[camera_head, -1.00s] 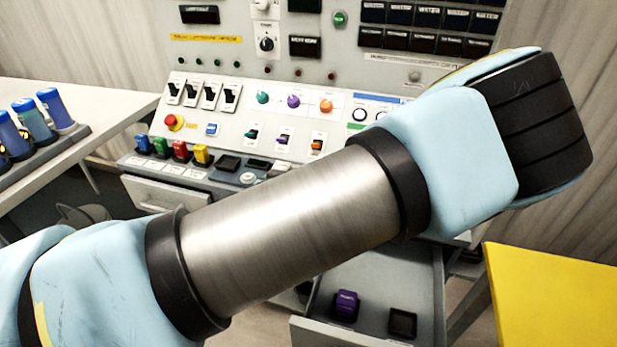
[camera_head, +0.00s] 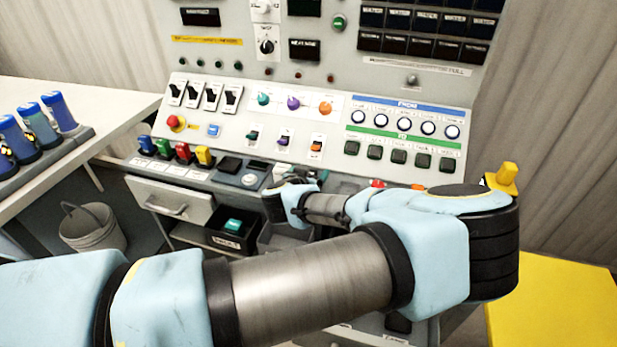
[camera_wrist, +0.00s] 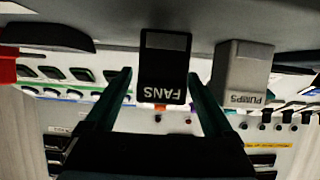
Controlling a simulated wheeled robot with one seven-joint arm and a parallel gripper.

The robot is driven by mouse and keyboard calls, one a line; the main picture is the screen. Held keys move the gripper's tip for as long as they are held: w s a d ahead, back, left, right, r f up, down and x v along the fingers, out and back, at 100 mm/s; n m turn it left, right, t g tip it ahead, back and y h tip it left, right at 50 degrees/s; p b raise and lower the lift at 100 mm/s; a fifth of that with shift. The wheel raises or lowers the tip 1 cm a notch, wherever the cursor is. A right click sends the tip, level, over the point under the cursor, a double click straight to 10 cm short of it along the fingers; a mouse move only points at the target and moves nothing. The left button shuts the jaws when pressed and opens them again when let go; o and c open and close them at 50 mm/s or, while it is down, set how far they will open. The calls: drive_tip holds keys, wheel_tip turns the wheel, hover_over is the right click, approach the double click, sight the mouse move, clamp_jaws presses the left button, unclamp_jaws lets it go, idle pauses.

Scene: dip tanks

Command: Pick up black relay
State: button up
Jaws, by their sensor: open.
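A black relay marked FANS (camera_wrist: 165,68) fills the middle of the wrist view, its lettering upside down. My gripper (camera_wrist: 159,76) is open, with one dark green finger on each side of the relay. Small gaps show between the fingers and the relay. I cannot tell how deep the fingers reach along it. In the head view my arm ends over the console ledge, and the fingers and black relay cannot be made out clearly there.
A grey PUMPS relay (camera_wrist: 244,72) stands close beside the black one. Blue (camera_head: 146,144), green (camera_head: 162,147), red (camera_head: 183,152) and yellow (camera_head: 204,155) relays line the ledge. The sloped switch panel rises behind. A bin below holds a teal relay (camera_head: 233,226). A yellow surface (camera_head: 560,300) is at right.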

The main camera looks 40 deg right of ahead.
drive_tip(key=shift+x, duration=0.85)
clamp_jaws()
